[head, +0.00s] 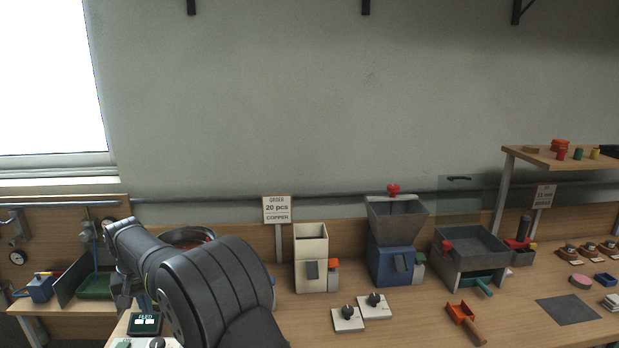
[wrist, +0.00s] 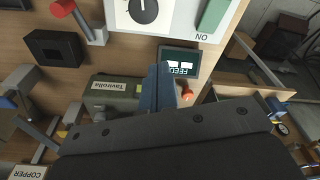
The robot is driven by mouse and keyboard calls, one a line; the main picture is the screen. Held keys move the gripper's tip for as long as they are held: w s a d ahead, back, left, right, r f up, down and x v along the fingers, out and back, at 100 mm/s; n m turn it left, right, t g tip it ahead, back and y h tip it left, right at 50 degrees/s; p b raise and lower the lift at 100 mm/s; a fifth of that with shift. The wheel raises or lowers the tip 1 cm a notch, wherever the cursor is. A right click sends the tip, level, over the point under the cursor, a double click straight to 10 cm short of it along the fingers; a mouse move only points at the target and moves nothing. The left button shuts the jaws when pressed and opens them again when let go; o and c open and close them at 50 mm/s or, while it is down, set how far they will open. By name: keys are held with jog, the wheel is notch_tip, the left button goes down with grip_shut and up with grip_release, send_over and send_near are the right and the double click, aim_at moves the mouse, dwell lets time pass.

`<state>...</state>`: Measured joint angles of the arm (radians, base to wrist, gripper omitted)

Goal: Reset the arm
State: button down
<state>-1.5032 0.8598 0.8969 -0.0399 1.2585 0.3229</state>
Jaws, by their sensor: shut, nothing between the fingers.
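My arm reaches in from the bottom of the head view and bends down at the left of the bench. In the wrist view my gripper (wrist: 158,88) has its two blue-grey fingers together with nothing between them. The fingers point toward a small dark display (wrist: 178,62) with upside-down lettering and appear above the bench, beside a grey-green labelled unit (wrist: 116,86). Whether they touch anything cannot be told. In the head view the gripper is largely hidden behind my arm.
A white dial panel (wrist: 190,14) and a red-knobbed lever (wrist: 62,8) are near the fingers. Along the bench stand a cream hopper (head: 311,258), a blue machine (head: 391,262), a grey tray (head: 470,241) and dial plates (head: 348,318). A red scoop (head: 465,322) lies in front.

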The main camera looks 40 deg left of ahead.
jog(key=w+d+f+m, duration=0.2)
jog(key=w+d+m, duration=0.1)
jog(key=w+d, duration=0.8)
jog(key=shift+w+d+f+h, duration=0.15)
jog(key=shift+w+h, duration=0.15)
jog(key=shift+w, duration=0.7)
jog(key=c, duration=2.2)
grip_release()
jog(key=c, duration=0.7)
grip_release()
jog(key=o, duration=0.3)
jog(key=shift+s+a+r, duration=0.2)
jog(key=shift+s, duration=0.15)
jog(key=o, duration=0.4)
jog(key=s+a+r+t, duration=0.1)
jog(key=s+a+r, duration=0.1)
jog(key=s+r, duration=0.2)
jog(key=s+a+r+t+y, duration=0.1)
jog(key=s+r, duration=0.3)
jog(key=s, duration=0.4)
jog(key=shift+s+a+r, duration=0.15)
jog(key=shift+a+r, duration=0.25)
jog(key=shift+a, duration=0.35)
jog(key=s+r+m+t+y, duration=0.2)
jog(key=s+r+y, duration=0.1)
jog(key=s+r, duration=0.85)
jog(key=s+x, duration=0.2)
jog(key=x, duration=0.8)
jog(key=shift+w+a+f, duration=0.2)
jog(key=shift+f, duration=0.45)
